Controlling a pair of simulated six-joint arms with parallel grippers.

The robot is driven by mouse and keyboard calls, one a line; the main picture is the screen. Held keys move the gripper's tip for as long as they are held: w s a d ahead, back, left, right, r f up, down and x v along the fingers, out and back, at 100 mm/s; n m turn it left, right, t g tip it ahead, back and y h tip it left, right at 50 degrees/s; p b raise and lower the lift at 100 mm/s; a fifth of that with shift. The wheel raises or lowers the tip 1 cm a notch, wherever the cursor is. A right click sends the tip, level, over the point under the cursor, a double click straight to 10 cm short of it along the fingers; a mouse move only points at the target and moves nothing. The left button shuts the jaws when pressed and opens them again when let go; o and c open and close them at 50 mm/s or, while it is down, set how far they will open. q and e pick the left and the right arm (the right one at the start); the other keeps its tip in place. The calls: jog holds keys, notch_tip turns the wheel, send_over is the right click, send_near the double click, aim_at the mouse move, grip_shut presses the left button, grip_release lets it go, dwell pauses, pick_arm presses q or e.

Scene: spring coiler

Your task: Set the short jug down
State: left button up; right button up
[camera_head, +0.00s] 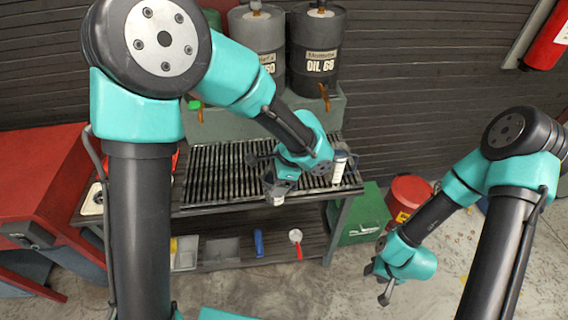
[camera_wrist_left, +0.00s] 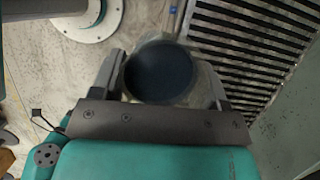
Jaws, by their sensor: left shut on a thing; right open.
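My left gripper (camera_head: 266,174) is shut on a dark, rounded vessel (camera_wrist_left: 160,74), which I take to be the short jug. In the left wrist view its round dark top sits between the two fingers. In the head view the vessel (camera_head: 280,188) shows only in part below the wrist, near the front edge of the slatted bench top. Whether it touches the bench cannot be told. My right gripper (camera_head: 376,281) is open and empty, above the concrete floor to the right of the bench.
The slatted bench (camera_head: 215,178) has free room left of the gripper. Oil drums (camera_head: 316,50) stand behind. A red bucket (camera_head: 408,196) and green box (camera_head: 362,212) are on the floor at right.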

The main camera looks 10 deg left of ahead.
pick_arm(q)
jog(key=shift+s+d+f, duration=0.1)
jog(key=shift+d+f, duration=0.05)
jog(key=shift+d, duration=0.05)
jog(key=shift+a, duration=0.1)
jog(key=w+a, duration=0.1)
jog(key=w, duration=0.6)
jog(key=w+a+f, duration=0.1)
jog(key=w+a, duration=0.1)
jog(key=w, duration=0.6)
jog(key=shift+w+a+f, duration=0.2)
jog(key=shift+w+a, duration=0.1)
jog(key=shift+f, duration=1.8)
jog(key=shift+f, duration=0.1)
jog(key=o, duration=1)
